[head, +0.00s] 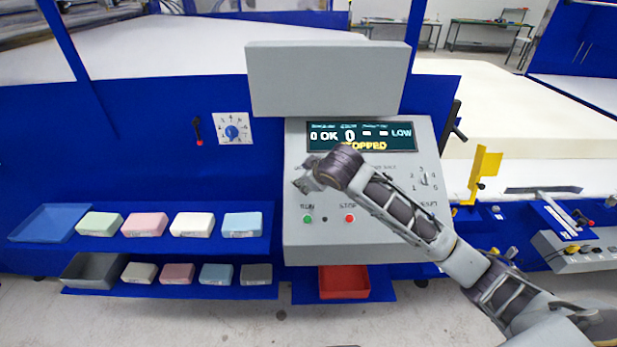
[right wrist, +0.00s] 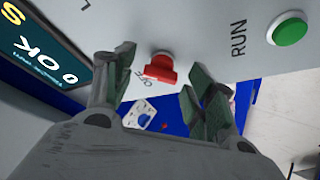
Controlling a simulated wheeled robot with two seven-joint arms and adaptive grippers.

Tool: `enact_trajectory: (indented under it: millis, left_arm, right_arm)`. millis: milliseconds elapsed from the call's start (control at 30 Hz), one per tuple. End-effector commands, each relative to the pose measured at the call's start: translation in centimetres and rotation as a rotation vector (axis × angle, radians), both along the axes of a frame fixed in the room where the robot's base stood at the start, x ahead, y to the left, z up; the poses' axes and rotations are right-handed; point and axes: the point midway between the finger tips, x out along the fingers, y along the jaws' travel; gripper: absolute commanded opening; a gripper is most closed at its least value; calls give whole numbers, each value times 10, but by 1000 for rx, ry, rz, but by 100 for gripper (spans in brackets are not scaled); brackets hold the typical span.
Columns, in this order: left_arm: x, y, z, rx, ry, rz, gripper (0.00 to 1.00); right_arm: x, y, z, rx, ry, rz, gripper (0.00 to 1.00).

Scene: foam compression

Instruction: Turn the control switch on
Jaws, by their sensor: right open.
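The grey control panel (head: 340,235) has a lit display (head: 360,136) reading STOPPED and LOW. A red switch (right wrist: 160,68) with an OFF label beside it sticks out of the panel in the right wrist view. In the head view my right gripper and wrist hide the switch. My right gripper (head: 303,182) is open at the panel's left part. In the right wrist view its fingers (right wrist: 161,80) stand on either side of the switch, with gaps showing; contact cannot be told. My left gripper is not in view.
Below the gripper are the green RUN button (head: 307,219) and red STOP button (head: 350,218). A blue dial (head: 232,131) sits on the wall at left. Foam blocks (head: 145,225) and trays fill the left shelves. A red bin (head: 344,283) is under the panel.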

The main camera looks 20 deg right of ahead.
Motion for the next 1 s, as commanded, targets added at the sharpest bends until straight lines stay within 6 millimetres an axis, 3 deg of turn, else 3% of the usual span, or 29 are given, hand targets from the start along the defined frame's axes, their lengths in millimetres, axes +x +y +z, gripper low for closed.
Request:
enact_trajectory:
  millis: [367, 1000]
  left_arm:
    - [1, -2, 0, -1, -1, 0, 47]
    - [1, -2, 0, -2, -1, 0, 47]
  right_arm:
    - [-14, -1, 13, 0, -1, 1, 55]
    - [-75, -8, 69, 1, -2, -1, 55]
